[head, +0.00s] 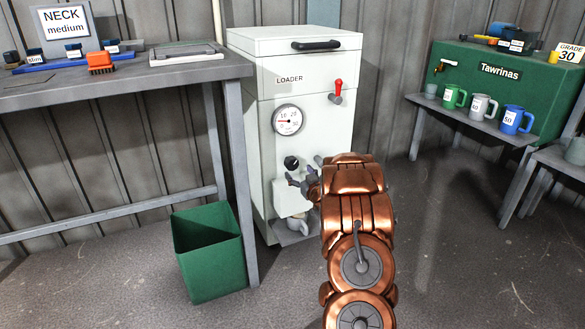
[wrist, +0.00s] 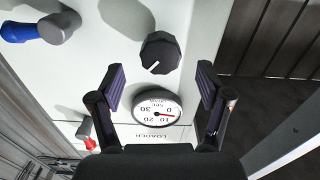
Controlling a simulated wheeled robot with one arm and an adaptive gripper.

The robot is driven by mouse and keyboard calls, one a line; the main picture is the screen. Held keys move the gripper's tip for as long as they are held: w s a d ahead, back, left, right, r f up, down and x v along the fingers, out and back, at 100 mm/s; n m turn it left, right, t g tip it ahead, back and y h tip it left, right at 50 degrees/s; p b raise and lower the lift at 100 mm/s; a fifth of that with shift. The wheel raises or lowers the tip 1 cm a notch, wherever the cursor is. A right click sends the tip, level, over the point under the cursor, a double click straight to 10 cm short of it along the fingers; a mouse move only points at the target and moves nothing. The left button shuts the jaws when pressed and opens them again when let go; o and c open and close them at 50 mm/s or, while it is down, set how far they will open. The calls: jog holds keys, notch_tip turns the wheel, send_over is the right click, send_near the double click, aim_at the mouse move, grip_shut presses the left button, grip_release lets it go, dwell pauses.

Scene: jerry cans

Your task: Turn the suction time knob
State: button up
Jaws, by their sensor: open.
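The white loader (head: 310,70) stands on the floor between the table and the green cabinet. On its front is a round black knob (head: 291,162) below the dial (head: 288,120), which has a red needle. No label reading suction time is legible. In the wrist view, which is upside down, the knob (wrist: 160,53) has a white pointer mark, and the dial (wrist: 157,108) shows numbers. My gripper (head: 302,180) is at the loader's front, near the knob. In the wrist view my gripper (wrist: 160,78) is open and empty, its fingers apart, with the knob just beyond the fingertips.
A red lever (head: 337,90) sticks out at the loader's upper right. In the wrist view a blue-ended grey fitting (wrist: 45,28) projects beside the knob. A green bin (head: 210,252) stands left, under the table edge (head: 200,75). A shelf with mugs (head: 482,108) is at right.

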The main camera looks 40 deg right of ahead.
aim_at(293, 166)
jog(key=shift+b+x, duration=1)
jog(key=shift+x, duration=2.05)
jog(key=c, duration=1.2)
jog(key=shift+o, duration=0.2)
jog(key=shift+r+m+p, duration=0.15)
jog(key=shift+m+p, duration=0.15)
jog(key=shift+p, duration=0.65)
